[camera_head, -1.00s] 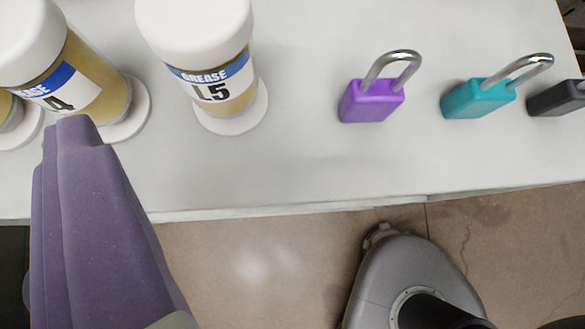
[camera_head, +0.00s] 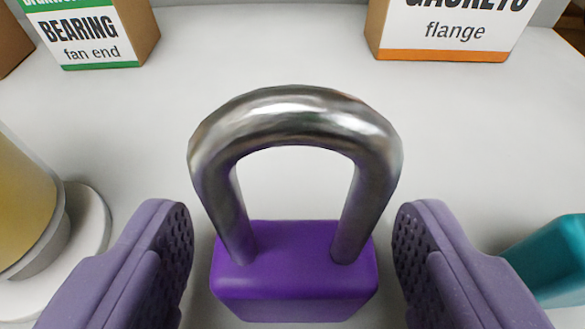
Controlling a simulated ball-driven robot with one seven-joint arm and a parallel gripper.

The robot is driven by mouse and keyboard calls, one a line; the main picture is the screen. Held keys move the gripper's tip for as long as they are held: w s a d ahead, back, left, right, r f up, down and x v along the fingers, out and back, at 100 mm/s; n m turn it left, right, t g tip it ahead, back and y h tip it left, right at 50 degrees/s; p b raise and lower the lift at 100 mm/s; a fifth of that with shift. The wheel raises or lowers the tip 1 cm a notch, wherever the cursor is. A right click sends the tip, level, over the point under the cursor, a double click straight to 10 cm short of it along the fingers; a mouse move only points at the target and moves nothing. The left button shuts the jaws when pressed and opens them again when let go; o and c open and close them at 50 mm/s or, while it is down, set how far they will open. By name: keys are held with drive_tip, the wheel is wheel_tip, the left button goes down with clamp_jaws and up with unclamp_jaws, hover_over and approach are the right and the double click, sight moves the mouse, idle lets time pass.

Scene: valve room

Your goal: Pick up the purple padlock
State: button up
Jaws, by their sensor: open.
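The purple padlock (camera_head: 293,270) stands upright on the white table in the lower middle of the view. Its steel shackle (camera_head: 296,117) arches up above the body. My gripper (camera_head: 293,250) is open, with one purple finger (camera_head: 150,262) to the left of the padlock and the other finger (camera_head: 437,262) to the right. A gap shows between the padlock and each finger. The lower edge of the padlock's body is near the bottom of the picture, and the gripper's base is out of view.
A teal padlock (camera_head: 556,262) is at the right edge, close behind the right finger. A grease jar (camera_head: 22,215) on a white base is at the left. A bearing box (camera_head: 95,35) and a gaskets box (camera_head: 447,30) stand at the back. The table (camera_head: 260,50) between them is clear.

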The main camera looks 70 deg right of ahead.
drive_tip(key=shift+x, duration=0.95)
drive_tip(key=c, duration=1)
